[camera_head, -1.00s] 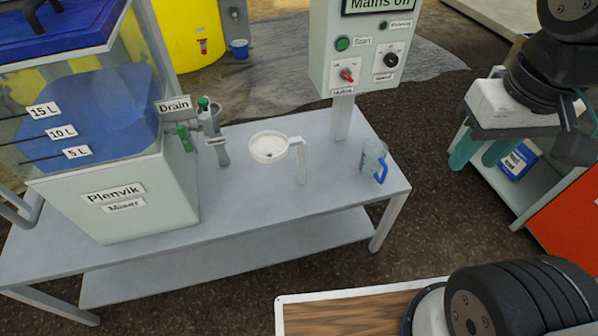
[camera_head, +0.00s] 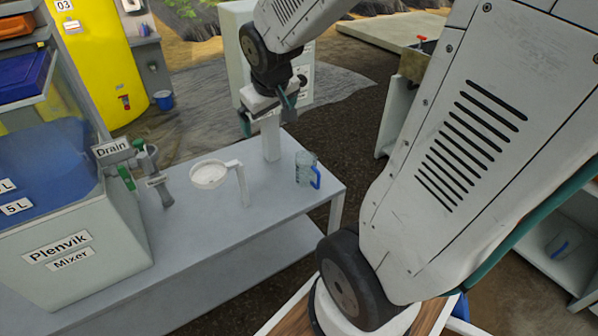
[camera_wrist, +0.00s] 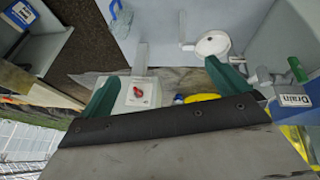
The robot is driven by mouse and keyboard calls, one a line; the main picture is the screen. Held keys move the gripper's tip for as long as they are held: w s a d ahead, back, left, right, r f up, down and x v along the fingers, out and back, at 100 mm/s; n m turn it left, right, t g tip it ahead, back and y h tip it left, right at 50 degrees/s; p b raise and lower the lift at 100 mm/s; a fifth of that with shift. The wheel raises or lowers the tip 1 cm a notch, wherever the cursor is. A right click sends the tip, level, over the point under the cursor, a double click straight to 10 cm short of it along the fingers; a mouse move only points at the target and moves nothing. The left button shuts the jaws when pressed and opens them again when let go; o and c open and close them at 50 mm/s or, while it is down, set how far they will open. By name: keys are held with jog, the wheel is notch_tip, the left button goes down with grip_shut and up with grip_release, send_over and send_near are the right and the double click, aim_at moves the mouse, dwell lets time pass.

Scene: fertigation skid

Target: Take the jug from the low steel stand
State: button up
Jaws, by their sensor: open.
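A clear jug with a blue handle (camera_head: 305,170) stands upright near the right end of the grey steel bench (camera_head: 215,232). In the wrist view its blue handle (camera_wrist: 115,8) shows at the top left, partly cut off. My gripper (camera_head: 267,114) is open and empty, with its teal fingers apart. It hangs above the back of the bench, in front of the control box, up and left of the jug in the head view. In the wrist view the open fingers (camera_wrist: 163,72) have the control box behind them. A second clear item with a blue handle (camera_head: 562,247) sits on a low grey stand (camera_head: 575,278) at the far right.
A white round cup on a bracket (camera_head: 210,174) stands left of the jug. The mixer tank (camera_head: 75,250) with its drain valve (camera_head: 145,165) fills the bench's left. The control box (camera_head: 238,50) rises behind. My arm covers much of the right side.

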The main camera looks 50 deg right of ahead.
jog(key=w+d+f+t+h, duration=0.1)
jog(key=w+d+f+t, duration=0.1)
jog(key=w+d+f, duration=0.4)
jog(key=w+d+f+t, duration=0.1)
jog(key=w+d+f, duration=0.2)
jog(key=d+f, duration=0.7)
jog(key=m+t, duration=0.1)
jog(key=t, duration=0.5)
send_near(310, 163)
jog(key=a+r, duration=0.2)
jog(key=r, duration=0.1)
jog(key=s+a+r, duration=0.1)
jog(key=shift+r, duration=0.35)
jog(key=shift+m, duration=0.3)
jog(key=x, duration=0.7)
jog(key=shift+a+f, duration=0.25)
jog(key=shift+f, duration=0.2)
jog(key=c, duration=1.3)
